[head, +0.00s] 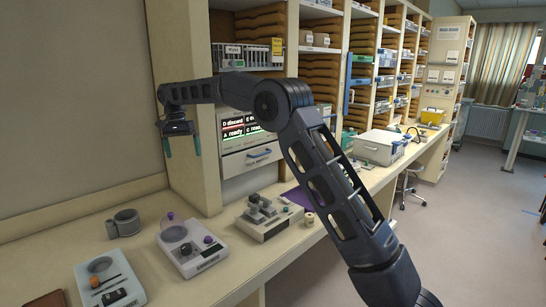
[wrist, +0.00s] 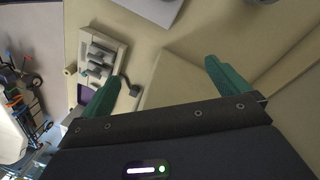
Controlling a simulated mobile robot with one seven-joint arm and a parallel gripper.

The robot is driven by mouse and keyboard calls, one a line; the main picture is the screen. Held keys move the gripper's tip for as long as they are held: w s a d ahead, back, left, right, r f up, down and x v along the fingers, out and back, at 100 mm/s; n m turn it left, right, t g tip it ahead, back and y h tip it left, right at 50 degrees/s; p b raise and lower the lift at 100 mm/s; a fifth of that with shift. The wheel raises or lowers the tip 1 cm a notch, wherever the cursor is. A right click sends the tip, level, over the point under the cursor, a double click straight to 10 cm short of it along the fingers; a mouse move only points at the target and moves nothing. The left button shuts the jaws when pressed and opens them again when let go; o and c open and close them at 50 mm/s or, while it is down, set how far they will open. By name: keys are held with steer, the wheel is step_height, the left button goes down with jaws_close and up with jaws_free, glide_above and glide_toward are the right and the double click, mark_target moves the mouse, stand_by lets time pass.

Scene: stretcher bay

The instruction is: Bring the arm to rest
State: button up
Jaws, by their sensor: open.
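My arm reaches up from the lower right of the head view and bends over to the left. My gripper (head: 182,146) hangs at its end, in front of the wall and shelf side panel, above the counter (head: 60,235). Its two teal fingers are apart with nothing between them. The wrist view also shows my gripper (wrist: 160,82) with its fingers spread wide and empty. Neither finger appears to touch anything.
Tall shelves (head: 340,40) stand behind. Open floor (head: 450,220) lies to the right.

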steer(key=s+d+r+t, duration=0.1)
steer(key=s+d+r, duration=0.2)
steer(key=d, duration=1)
steer(key=s+d+r+y, duration=0.1)
steer(key=s+d+r, duration=0.15)
steer(key=d, duration=1.15)
steer(key=s+d+r+t, duration=0.15)
steer(key=d+r, duration=0.25)
steer(key=d, duration=0.9)
steer(key=s+d+f+t, duration=0.1)
steer(key=s+d+f, duration=0.3)
steer(key=s+d, duration=0.3)
steer(key=s+d+f, duration=0.4)
steer(key=s+d, duration=0.3)
steer(key=s, duration=0.2)
steer(key=s+d+f+n+t, duration=0.1)
steer(key=s+d+f, duration=0.3)
steer(key=s+d, duration=0.4)
steer(key=shift+t, duration=0.35)
